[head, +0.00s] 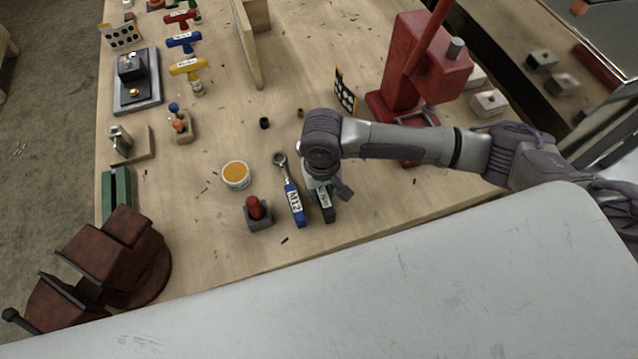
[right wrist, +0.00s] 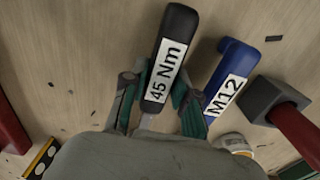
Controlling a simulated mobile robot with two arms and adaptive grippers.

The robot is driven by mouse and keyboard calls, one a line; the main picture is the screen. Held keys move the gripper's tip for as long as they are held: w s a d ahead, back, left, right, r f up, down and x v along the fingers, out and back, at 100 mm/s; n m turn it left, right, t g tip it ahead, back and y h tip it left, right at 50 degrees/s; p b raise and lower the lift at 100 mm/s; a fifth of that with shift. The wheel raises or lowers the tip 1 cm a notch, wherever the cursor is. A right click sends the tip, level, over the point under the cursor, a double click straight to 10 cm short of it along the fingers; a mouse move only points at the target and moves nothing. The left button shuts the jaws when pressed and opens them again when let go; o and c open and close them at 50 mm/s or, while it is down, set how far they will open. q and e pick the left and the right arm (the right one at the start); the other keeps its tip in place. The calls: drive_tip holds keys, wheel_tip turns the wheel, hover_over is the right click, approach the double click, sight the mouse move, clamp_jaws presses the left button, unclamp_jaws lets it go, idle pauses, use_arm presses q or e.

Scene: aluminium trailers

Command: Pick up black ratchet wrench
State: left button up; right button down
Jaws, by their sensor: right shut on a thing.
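The black ratchet wrench (head: 325,205) lies on the workbench with a white label on its handle. In the right wrist view its handle (right wrist: 176,40) reads "45 Nm" and points away from me. My right gripper (head: 322,185) is over it in the head view, hiding its head end. In the right wrist view my right gripper (right wrist: 155,98) has one finger on each side of the handle and is shut on it. I cannot tell whether the wrench is lifted off the bench. My left gripper is not in view.
A blue wrench marked M12 (head: 294,203) lies close beside the black one. A grey block with a red knob (head: 257,213) and an orange-topped tub (head: 236,175) stand to the left. A red press (head: 410,70) stands behind my right arm. A brown vise (head: 120,250) is at the left.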

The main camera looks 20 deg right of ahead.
drive_tip(key=shift+r, duration=0.2)
drive_tip(key=shift+r, duration=0.25)
drive_tip(key=r, duration=0.2)
drive_tip(key=r+b, duration=0.1)
drive_tip(key=shift+s+r, duration=0.25)
drive_tip(key=shift+s, duration=0.05)
drive_tip(key=s+r, duration=0.6)
drive_tip(key=s, duration=0.5)
drive_tip(key=shift+d+r+b, duration=0.25)
drive_tip(key=shift+r+b, duration=0.1)
drive_tip(key=shift+b, duration=0.1)
